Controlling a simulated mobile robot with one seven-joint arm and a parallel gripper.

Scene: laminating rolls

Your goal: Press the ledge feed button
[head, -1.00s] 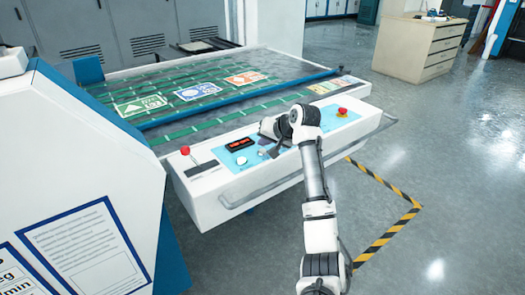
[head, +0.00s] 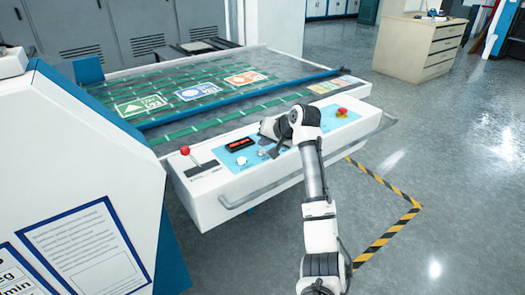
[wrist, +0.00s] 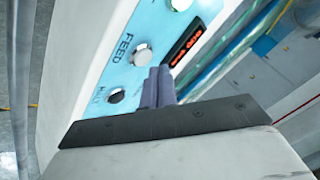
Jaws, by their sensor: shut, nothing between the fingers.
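My gripper (head: 272,153) is at the blue control panel (head: 222,159) on the front ledge of the machine. In the wrist view its two grey fingers (wrist: 158,74) are together with nothing between them. The round pale button (wrist: 142,55) beside the word FEED is just past the fingertips, slightly left of them. The fingers overlap its lower right edge in the picture; I cannot tell whether they touch it. A dark button (wrist: 116,95) with a partly legible label is left of the fingers. Another pale button (wrist: 181,4) is at the top edge.
A red-digit display (head: 240,144) is beside the buttons. A grey rail (head: 265,190) runs along the front. Open floor (head: 440,170) lies to the right.

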